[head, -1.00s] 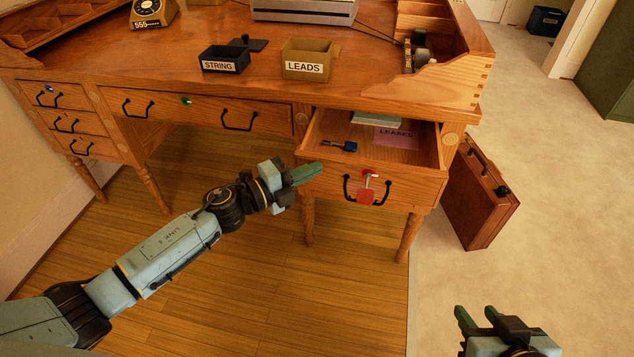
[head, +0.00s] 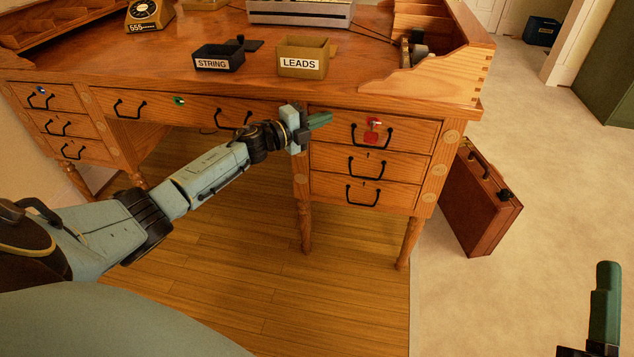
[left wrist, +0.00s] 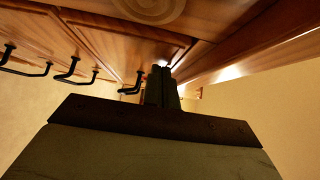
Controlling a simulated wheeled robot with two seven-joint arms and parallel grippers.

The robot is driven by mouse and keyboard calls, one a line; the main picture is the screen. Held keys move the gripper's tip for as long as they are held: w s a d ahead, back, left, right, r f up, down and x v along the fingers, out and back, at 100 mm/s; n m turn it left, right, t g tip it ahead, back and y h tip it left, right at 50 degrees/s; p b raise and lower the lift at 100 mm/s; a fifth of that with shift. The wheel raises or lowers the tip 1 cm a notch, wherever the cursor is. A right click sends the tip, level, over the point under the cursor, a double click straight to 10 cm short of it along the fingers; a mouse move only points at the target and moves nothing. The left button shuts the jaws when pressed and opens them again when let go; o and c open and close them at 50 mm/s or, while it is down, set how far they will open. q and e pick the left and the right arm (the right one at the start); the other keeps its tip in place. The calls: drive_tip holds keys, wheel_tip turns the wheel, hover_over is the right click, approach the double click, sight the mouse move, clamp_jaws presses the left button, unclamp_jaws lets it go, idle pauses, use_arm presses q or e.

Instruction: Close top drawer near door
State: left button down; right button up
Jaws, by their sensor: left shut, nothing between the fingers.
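The top right drawer (head: 410,133) of the wooden desk is flush with the desk front in the head view, with the drawers below it also shut. Its black handle (head: 372,141) has a red key tag (head: 371,133) hanging at the lock above it. My left gripper (head: 319,121) is shut and empty, in front of the left edge of this drawer's face. In the left wrist view its shut fingers (left wrist: 162,88) point along the drawer fronts. My right gripper (head: 604,310) is partly in view at the lower right, far from the desk; its jaw state is unclear.
A black STRING box (head: 218,65) and a tan LEADS box (head: 303,66) stand on the desktop (head: 150,52). A brown briefcase (head: 480,205) stands on the floor beside the desk's right end. The carpet at right is open.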

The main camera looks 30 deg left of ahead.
use_arm(q)
drive_tip(key=shift+w+a+r, duration=0.25)
drive_tip(key=shift+w+a, duration=0.05)
use_arm(e)
drive_tip(key=shift+s+d+r+t, duration=0.25)
drive_tip(key=shift+s+d+t, duration=0.05)
drive_tip(key=shift+s, duration=0.1)
use_arm(q)
drive_tip(key=shift+r, duration=0.1)
drive_tip(key=shift+d, duration=0.1)
